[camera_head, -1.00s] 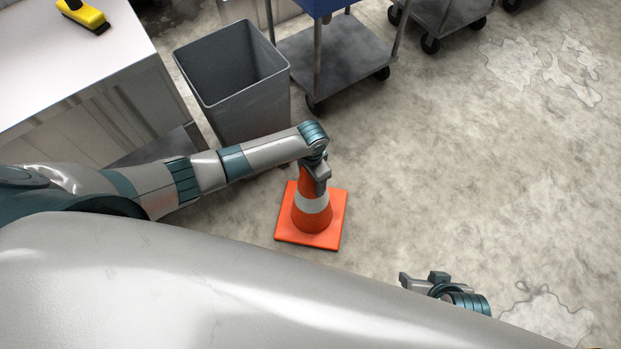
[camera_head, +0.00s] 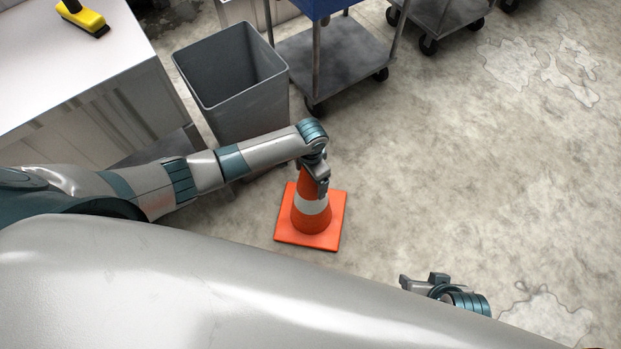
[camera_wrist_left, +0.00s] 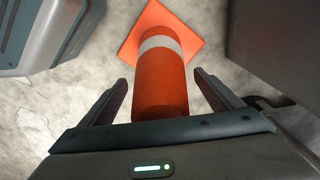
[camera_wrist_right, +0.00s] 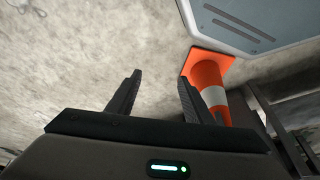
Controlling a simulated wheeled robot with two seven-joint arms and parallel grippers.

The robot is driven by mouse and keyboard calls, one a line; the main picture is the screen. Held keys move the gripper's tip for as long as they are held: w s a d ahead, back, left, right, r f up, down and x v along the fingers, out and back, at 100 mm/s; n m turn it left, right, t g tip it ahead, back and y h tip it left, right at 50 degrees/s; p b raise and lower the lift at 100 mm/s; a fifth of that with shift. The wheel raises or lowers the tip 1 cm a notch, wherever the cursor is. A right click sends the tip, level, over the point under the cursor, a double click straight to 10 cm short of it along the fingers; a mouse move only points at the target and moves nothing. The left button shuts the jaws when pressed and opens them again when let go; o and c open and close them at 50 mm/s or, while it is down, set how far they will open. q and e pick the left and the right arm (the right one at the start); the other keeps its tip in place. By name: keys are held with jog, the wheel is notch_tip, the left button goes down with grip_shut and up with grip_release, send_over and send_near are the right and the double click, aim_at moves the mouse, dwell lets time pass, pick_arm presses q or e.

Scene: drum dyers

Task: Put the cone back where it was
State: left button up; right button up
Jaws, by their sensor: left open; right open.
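The orange cone (camera_head: 311,215) with a white band and square orange base stands upright on the concrete floor. My left gripper (camera_head: 322,178) is at its upper part. In the left wrist view the cone (camera_wrist_left: 161,85) lies between the two open fingers of my left gripper (camera_wrist_left: 162,92), with gaps on both sides. My right gripper (camera_head: 420,280) is open and empty, low at the right of the head view. The right wrist view shows the cone (camera_wrist_right: 208,75) beyond the open fingers of my right gripper (camera_wrist_right: 157,90). The cone's tip is hidden by my left gripper in the head view.
A grey bin (camera_head: 250,110) stands behind the cone, beside a white-topped counter (camera_head: 60,60) with a yellow brush (camera_head: 82,17) on it. A cart (camera_head: 335,65) stands behind, another cart (camera_head: 445,15) farther right. The floor to the right is clear.

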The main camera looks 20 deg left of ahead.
pick_arm(q)
notch_tip(320, 180, up, 10)
jog(key=shift+f+p, duration=0.2)
jog(key=shift+p, duration=0.75)
jog(key=shift+r, duration=0.45)
pick_arm(e)
jog(key=f, duration=0.1)
jog(key=d+f, duration=0.1)
jog(key=f+g, duration=0.1)
jog(key=shift+s+d+f+h, duration=0.1)
jog(key=shift+s+d+h, duration=0.05)
jog(key=shift+d+h, duration=0.2)
